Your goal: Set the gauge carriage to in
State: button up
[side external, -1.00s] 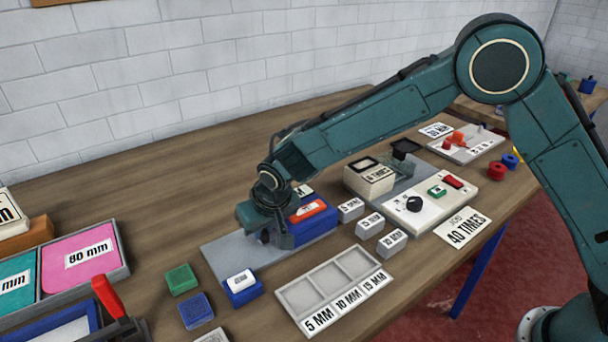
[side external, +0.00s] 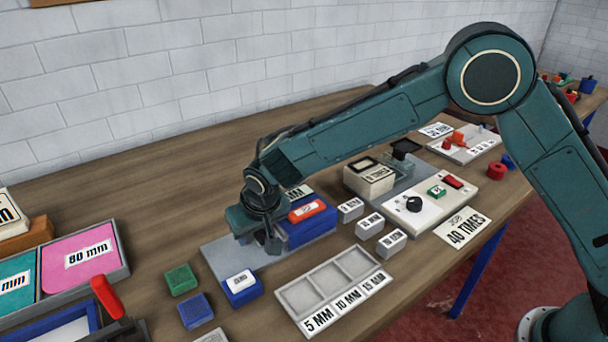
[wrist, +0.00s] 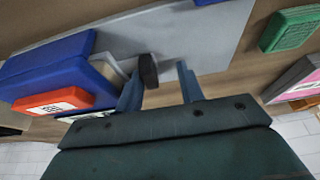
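A blue block (side external: 308,234) with an orange-red top plate (side external: 307,211) stands on a grey metal base plate (side external: 222,258). The block also shows at the left of the wrist view (wrist: 50,72). Beside it there, a beige part (wrist: 108,68) and a dark knob (wrist: 148,70) show; I cannot tell for certain which part is the carriage. My gripper (side external: 268,246) is low over the plate, just left of the blue block. In the wrist view my fingers (wrist: 158,88) are apart, with the dark knob near the left finger. Contact is not clear.
A small blue block with a white label (side external: 241,281) sits at the plate's front edge. Green (side external: 181,279) and dark blue (side external: 195,310) blocks lie left of it. A three-compartment tray (side external: 326,283) and several grey labelled blocks are to the right.

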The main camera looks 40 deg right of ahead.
jog(key=a, duration=0.7)
jog(key=shift+s, duration=0.1)
jog(key=v, duration=1.4)
jog(key=s+d+r, duration=0.4)
jog(key=d+r, duration=0.1)
jog(key=d, duration=0.5)
jog(key=s+d+r, duration=0.4)
jog(key=d+r, duration=0.2)
jog(key=d, duration=0.5)
jog(key=shift+d, duration=0.3)
jog(key=w+a+f, duration=0.4)
jog(key=a+f, duration=0.1)
jog(key=a, duration=0.5)
jog(key=w+a+f, duration=0.4)
jog(key=a+f, duration=0.2)
jog(key=a, duration=0.4)
jog(key=shift+a, duration=0.2)
